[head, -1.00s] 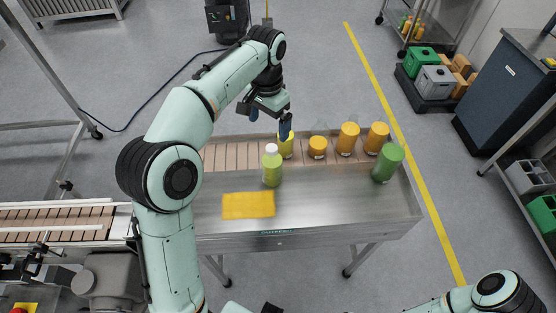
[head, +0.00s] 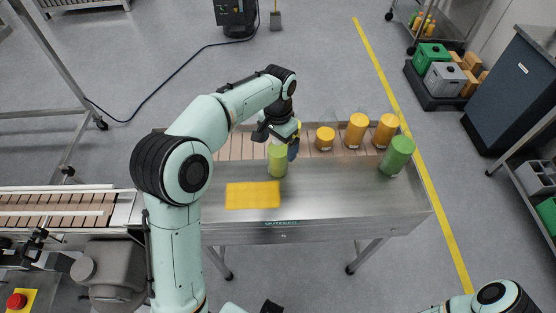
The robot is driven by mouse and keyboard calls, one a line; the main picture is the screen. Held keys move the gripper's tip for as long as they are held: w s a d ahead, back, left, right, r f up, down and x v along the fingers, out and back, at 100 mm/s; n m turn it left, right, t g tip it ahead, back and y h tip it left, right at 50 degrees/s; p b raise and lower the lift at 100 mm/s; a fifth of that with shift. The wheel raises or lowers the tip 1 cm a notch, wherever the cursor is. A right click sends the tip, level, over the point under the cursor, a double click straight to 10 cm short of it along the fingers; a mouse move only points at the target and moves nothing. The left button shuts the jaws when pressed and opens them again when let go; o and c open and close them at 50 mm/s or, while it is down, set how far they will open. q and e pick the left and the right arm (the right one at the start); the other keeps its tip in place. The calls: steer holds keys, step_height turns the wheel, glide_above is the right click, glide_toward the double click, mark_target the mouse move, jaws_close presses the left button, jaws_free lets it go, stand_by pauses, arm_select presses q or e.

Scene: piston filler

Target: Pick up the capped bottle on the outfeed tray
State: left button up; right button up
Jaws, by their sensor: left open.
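The light green bottle (head: 277,164) stands upright on the steel outfeed tray (head: 345,195), just behind the yellow sheet. Its white cap is mostly hidden by my left gripper (head: 277,142). That gripper is open and has come down at the bottle's top. One blue fingertip shows close to the bottle's right side. The picture does not show whether the fingers touch it. A yellow-green bottle (head: 299,127) behind is mostly hidden by the gripper. Part of my right arm shows at the bottom right, but its gripper is out of view.
A yellow sheet (head: 252,195) lies in front. The tray's front right is clear. A conveyor (head: 55,208) joins at left.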

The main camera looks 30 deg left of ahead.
arm_select(q)
steer(key=c, duration=1.7)
steer(key=shift+r, duration=0.1)
jaws_close()
steer(key=shift+r, duration=0.1)
